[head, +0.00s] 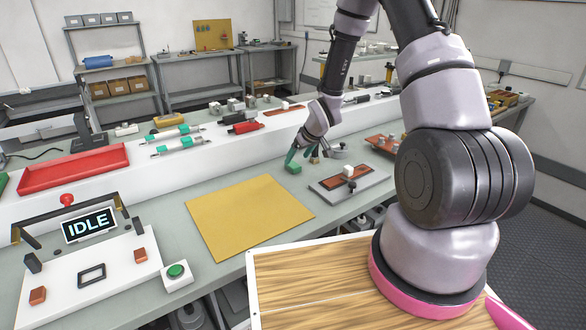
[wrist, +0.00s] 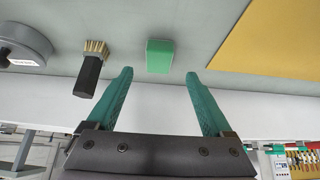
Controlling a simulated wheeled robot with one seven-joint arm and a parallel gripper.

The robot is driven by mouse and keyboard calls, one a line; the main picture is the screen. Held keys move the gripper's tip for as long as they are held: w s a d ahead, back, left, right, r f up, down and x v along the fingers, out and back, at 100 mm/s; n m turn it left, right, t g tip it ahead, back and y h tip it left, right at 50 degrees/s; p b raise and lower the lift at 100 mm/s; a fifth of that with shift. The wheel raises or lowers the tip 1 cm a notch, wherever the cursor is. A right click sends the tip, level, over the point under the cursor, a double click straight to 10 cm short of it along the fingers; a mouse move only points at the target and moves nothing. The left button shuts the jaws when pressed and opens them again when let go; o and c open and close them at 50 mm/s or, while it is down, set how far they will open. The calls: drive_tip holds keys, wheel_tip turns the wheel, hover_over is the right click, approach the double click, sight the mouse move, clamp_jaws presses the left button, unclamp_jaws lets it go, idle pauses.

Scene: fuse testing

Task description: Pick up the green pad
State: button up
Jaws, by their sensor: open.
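The green pad (head: 293,168) is a small green block on the grey bench, just right of the yellow mat's far corner in the head view. In the wrist view the green pad (wrist: 160,56) lies beyond the fingertips, roughly centred between them. My gripper (head: 300,155) is close to the pad, with its teal fingers pointing down. In the wrist view my gripper (wrist: 160,73) is open and empty, its two fingers spread wider than the pad. I cannot see it touching the pad.
A black-handled brush (wrist: 92,68) lies beside the pad, near a round grey object (wrist: 22,48). The yellow mat (head: 245,215) lies on the other side. A grey fixture with a white block (head: 349,171) stands to the right. A white raised shelf (head: 215,148) runs behind.

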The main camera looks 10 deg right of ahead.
sight(293, 164)
drive_tip(key=x, duration=0.5)
drive_tip(key=shift+w+d+f, duration=0.1)
drive_tip(key=shift+w+f, duration=0.05)
clamp_jaws()
